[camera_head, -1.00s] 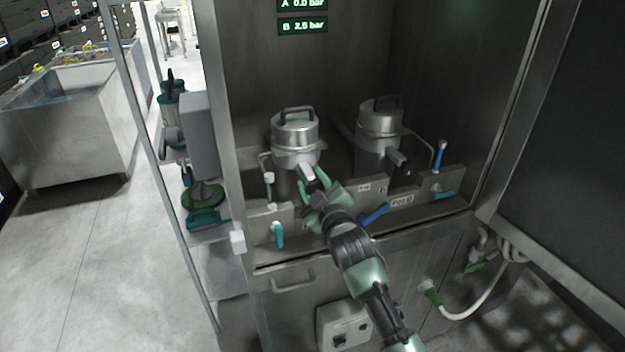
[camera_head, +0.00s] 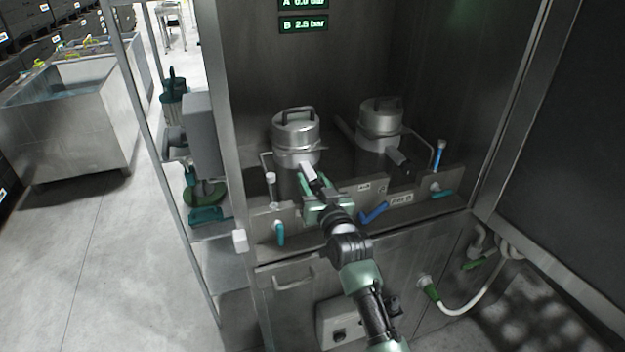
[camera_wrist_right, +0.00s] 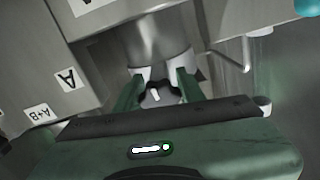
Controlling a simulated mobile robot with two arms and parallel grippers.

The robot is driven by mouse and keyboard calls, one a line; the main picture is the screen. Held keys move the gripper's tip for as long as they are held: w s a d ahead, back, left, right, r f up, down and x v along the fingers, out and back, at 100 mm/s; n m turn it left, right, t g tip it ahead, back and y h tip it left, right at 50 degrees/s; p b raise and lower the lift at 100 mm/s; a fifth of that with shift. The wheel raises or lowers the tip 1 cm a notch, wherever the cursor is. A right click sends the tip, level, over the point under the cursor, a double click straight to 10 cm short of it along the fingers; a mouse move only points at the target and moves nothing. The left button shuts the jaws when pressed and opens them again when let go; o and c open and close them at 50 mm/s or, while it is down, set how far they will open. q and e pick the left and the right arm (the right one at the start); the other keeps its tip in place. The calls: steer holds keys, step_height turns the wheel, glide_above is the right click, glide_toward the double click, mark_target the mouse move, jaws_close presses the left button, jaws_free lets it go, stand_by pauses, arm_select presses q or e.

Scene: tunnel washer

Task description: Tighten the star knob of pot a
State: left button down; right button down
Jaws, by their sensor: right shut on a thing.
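Pot a is the left steel pot (camera_head: 295,133) with a domed lid and a dark top handle, standing in the cabinet. My right gripper (camera_head: 309,178) is at its front, just below the lid. In the right wrist view the two green fingers (camera_wrist_right: 158,92) are shut on either side of the dark star knob (camera_wrist_right: 154,97), which has a light mark on it. The pot's steel body (camera_wrist_right: 150,45) rises behind the knob. In the head view the gripper mostly hides the knob. My left gripper is not in view.
A second pot (camera_head: 380,125) stands to the right. A panel (camera_head: 345,198) with teal and blue valve levers (camera_head: 373,213) runs in front of the pots. The display (camera_head: 303,24) reads B 2.5 bar. A shelf with tools (camera_head: 203,195) stands left; floor beyond it is open.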

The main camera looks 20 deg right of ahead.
mark_target(317, 191)
steer(key=shift+f+m, duration=0.1)
steer(key=shift+m, duration=0.4)
steer(key=c, duration=0.9)
jaws_free()
steer(key=shift+o, duration=0.2)
steer(key=s+b, duration=0.1)
steer(key=s, duration=0.6)
steer(key=shift+b, duration=0.4)
steer(key=shift+s+d, duration=0.1)
steer(key=shift+s, duration=0.35)
